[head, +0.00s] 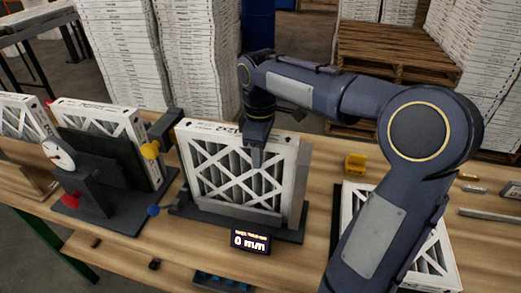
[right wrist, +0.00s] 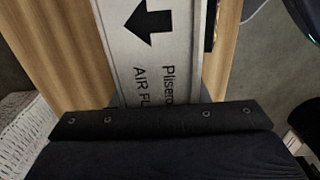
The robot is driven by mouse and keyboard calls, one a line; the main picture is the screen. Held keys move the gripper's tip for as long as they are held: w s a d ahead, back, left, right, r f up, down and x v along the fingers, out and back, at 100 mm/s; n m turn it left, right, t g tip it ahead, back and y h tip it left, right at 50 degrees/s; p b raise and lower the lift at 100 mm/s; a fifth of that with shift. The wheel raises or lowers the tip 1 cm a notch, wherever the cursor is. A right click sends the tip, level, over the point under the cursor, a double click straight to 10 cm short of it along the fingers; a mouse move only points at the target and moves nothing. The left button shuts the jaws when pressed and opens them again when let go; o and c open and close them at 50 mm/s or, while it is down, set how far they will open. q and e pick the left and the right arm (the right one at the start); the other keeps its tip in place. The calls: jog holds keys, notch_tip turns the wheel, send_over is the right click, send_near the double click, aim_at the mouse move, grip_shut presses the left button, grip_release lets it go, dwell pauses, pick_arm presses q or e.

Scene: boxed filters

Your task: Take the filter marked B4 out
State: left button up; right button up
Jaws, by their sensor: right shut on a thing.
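A white-framed pleated filter (head: 230,175) with a diagonal lattice stands upright in a dark stand (head: 285,234) in the middle of the bench. My right gripper (head: 257,152) is shut on its top edge from above. In the right wrist view the filter's edge (right wrist: 152,50) shows a black arrow and partly hidden print, "AIR FL". The fingertips are hidden in that view. I cannot read a B4 mark on any filter. My left gripper is not in view.
A dark test fixture (head: 100,205) with a round gauge (head: 58,152) and another filter (head: 95,113) stand to the left. A small display (head: 250,242) sits in front. Another filter lies at right (head: 435,265), partly behind my arm. A yellow block (head: 355,164) is nearby.

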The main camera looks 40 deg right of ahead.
jog(key=shift+w+a+r, duration=0.1)
jog(key=shift+w, duration=0.05)
jog(key=shift+p, duration=0.3)
dwell(0.3)
jog(key=o, duration=0.7)
jog(key=shift+o, duration=0.2)
